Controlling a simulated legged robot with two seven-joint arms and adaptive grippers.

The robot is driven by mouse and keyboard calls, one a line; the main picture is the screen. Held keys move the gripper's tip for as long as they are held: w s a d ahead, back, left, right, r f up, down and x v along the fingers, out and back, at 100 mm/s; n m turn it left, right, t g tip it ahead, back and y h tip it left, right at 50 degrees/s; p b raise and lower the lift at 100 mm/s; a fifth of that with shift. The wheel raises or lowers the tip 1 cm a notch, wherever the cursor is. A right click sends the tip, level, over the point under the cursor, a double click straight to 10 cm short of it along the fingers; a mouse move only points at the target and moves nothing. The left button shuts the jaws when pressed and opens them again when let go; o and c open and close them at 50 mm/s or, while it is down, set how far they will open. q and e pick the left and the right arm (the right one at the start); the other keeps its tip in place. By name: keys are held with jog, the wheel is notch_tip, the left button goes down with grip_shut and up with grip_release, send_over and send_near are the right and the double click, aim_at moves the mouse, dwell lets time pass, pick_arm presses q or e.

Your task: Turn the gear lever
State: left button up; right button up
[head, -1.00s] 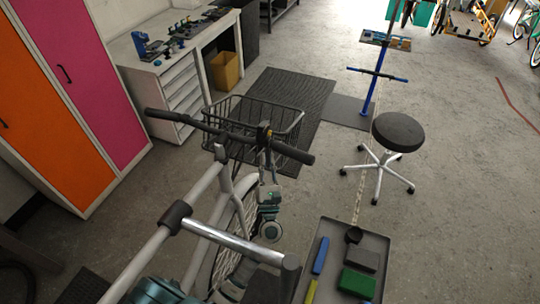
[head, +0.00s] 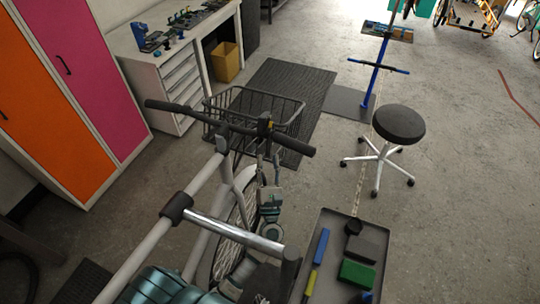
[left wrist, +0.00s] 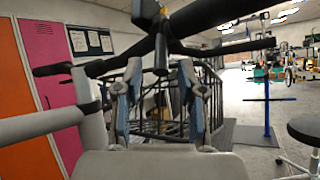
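The bike's handlebar (head: 230,128) has black grips and crosses the head view's middle. A small black and yellow part, seemingly the gear lever (head: 266,124), sits on it right of the stem. In the left wrist view, a dark lever-like piece (left wrist: 161,54) hangs below the bar, near the yellow part (left wrist: 163,10). My left gripper (head: 269,160) is just below the bar, fingers pointing at it. It is open and empty; its spread fingers (left wrist: 160,76) stand either side of the lever's line, with no contact visible. My right gripper is not in view.
A black wire basket (head: 285,112) is beyond the handlebar. The bike's pale frame (head: 150,245) runs along the left. A grey tray (head: 330,225) with small blocks stands at the right. A black stool (head: 398,123) is farther right, with open floor around it.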

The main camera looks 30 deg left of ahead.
pick_arm(q)
jog(key=shift+v, duration=2.25)
jog(key=shift+s+r, duration=0.1)
